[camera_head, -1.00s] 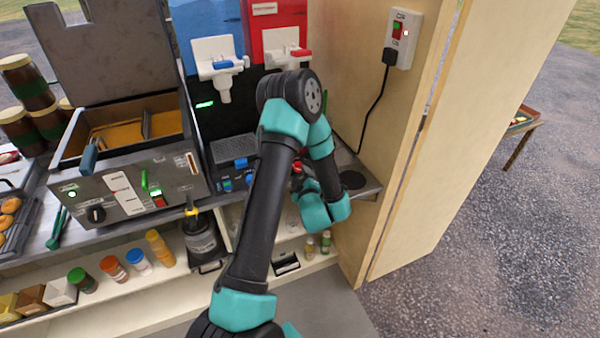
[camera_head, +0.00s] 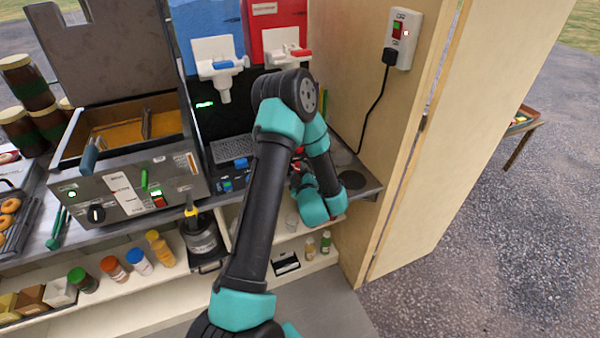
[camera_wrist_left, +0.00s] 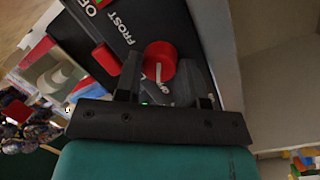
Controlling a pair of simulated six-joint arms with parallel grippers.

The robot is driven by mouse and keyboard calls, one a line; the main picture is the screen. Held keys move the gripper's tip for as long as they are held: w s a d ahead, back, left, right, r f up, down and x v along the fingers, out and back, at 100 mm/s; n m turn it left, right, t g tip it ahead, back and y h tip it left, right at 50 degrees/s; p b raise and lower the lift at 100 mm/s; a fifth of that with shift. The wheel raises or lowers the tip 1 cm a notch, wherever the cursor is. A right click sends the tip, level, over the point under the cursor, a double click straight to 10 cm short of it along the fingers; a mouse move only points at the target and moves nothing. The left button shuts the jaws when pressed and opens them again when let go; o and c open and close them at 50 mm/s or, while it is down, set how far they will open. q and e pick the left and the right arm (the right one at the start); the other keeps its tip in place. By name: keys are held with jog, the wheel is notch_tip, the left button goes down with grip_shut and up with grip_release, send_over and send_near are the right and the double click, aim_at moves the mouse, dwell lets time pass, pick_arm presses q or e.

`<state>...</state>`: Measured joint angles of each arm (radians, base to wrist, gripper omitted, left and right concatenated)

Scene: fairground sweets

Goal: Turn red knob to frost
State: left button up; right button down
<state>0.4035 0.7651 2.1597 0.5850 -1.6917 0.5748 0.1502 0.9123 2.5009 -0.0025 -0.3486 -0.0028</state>
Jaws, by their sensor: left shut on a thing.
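The red knob (camera_wrist_left: 160,60) shows in the left wrist view, on a dark panel. A white pointer line runs along its face. The word FROST (camera_wrist_left: 120,30) is printed on the panel beside it, with part of another label near the top edge. My left gripper (camera_wrist_left: 163,80) has its two dark fingers either side of the knob and is shut on it. In the head view my left arm (camera_head: 262,205) hides the knob and most of the panel. My right gripper is in neither view.
A second red part (camera_wrist_left: 106,58) stands near the knob. Above the machine are taps with a blue handle (camera_head: 224,64) and a red handle (camera_head: 276,52). A wooden side wall (camera_head: 345,120) with a switched socket (camera_head: 402,38) stands close on the right.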

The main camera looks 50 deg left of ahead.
pick_arm(q)
jog(key=shift+m, duration=0.4)
jog(key=m+g, duration=0.1)
jog(key=m, duration=0.5)
jog(key=m+g, duration=0.2)
jog(key=m, duration=0.5)
jog(key=m+g, duration=0.1)
jog(key=m, duration=0.6)
jog(key=shift+w+d+r+g, duration=0.1)
jog(key=shift+w+r+g, duration=0.15)
jog(key=shift+g, duration=0.15)
dwell(0.5)
jog(key=o, duration=0.6)
jog(key=shift+o, duration=0.2)
jog(key=v, duration=1.7)
jog(key=shift+d, duration=0.25)
